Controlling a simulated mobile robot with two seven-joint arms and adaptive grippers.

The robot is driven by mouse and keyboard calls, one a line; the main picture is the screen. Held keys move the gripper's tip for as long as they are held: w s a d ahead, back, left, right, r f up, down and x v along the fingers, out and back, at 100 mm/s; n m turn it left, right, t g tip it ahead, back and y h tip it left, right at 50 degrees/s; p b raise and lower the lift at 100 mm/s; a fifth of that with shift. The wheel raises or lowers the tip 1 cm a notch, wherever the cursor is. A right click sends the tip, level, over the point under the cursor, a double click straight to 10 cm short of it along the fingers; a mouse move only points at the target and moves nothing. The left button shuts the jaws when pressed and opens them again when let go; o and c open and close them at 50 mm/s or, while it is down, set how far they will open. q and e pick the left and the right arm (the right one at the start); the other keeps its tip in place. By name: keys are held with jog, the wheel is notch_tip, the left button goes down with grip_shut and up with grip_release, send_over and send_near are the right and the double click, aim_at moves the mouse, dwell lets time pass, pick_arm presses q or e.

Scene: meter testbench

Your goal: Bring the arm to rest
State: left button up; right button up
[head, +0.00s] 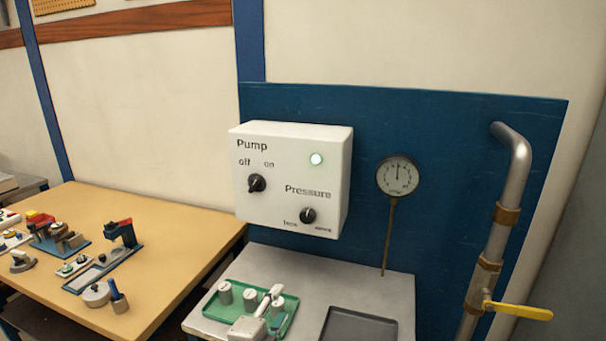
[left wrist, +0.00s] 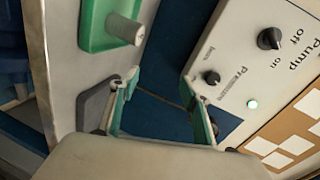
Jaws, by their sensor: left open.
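My left gripper (head: 274,306) shows at the bottom of the head view, pale and small, in front of the green tray (head: 208,309) on the grey bench. In the left wrist view the gripper (left wrist: 160,78) has its two fingers apart with nothing between them. Beyond the fingers is the blue backboard. The green tray (left wrist: 92,28) with a grey cylinder (left wrist: 124,28) lies to the upper left there, apart from the fingers. My right gripper is in neither view.
The white pump box (head: 292,205), gauge (head: 397,175) and pipe (head: 510,185) with a yellow valve handle (head: 520,311) stand along the blue backboard (head: 450,130). A dark tray (head: 357,328) lies on the bench. A wooden table (head: 170,235) with several small devices is at the left.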

pick_arm(q)
jog(key=s+a+f+n+g+y, duration=0.1)
jog(key=s+a+f+n, duration=0.4)
jog(key=s+f, duration=0.3)
jog(key=s+a+f+n+g+y, duration=0.1)
jog(key=s+a+f+n+g, duration=0.1)
jog(key=s+a+f+n, duration=0.3)
jog(key=s+a+f+n+g+y, duration=0.1)
jog(key=s+a+f+n, duration=0.4)
jog(key=s+f, duration=0.6)
jog(key=s, duration=0.5)
jog(key=shift+a+f+n, duration=0.15)
jog(key=shift+a+n, duration=0.25)
